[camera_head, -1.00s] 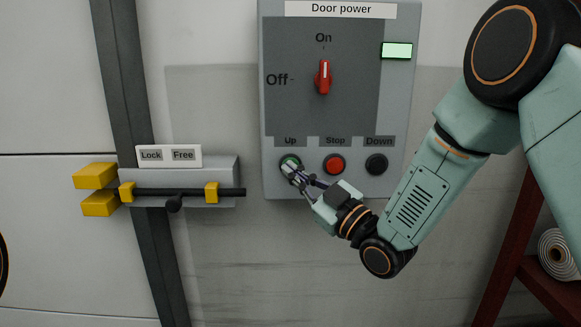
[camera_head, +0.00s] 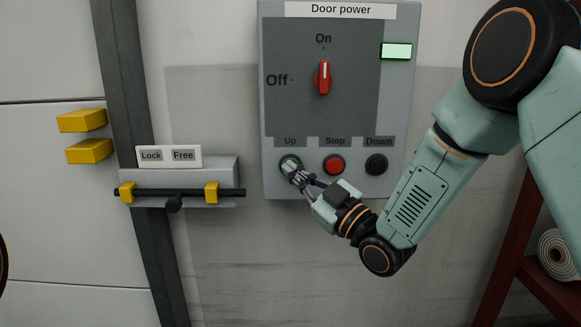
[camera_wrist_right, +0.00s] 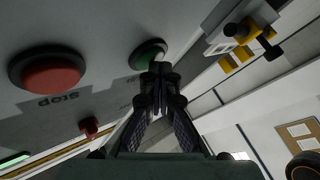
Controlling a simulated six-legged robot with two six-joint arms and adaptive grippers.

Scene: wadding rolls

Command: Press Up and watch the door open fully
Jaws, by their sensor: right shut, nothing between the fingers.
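The grey control box (camera_head: 398,110) labelled "Door power" is on the wall in the head view. Its red rotary switch (camera_head: 323,77) points up to "On". The green Up button (camera_head: 289,161) is at the lower left, partly covered by my right gripper (camera_head: 291,170). The gripper is shut and empty, its tips at the button. The right wrist view shows the fingertips (camera_wrist_right: 160,72) over the green button (camera_wrist_right: 148,50); whether they touch is hard to tell. The white door (camera_head: 50,220) is at the left, with two yellow brackets (camera_head: 88,151) on it. My left gripper is out of view.
The red Stop button (camera_head: 334,164) and black Down button (camera_head: 376,164) are right of Up. The latch bar (camera_head: 193,192) with its "Lock" and "Free" plate (camera_head: 168,156) sits left of the box. A light (camera_head: 396,51) glows pale green. A red rack (camera_head: 505,260) holds a roll (camera_head: 558,255).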

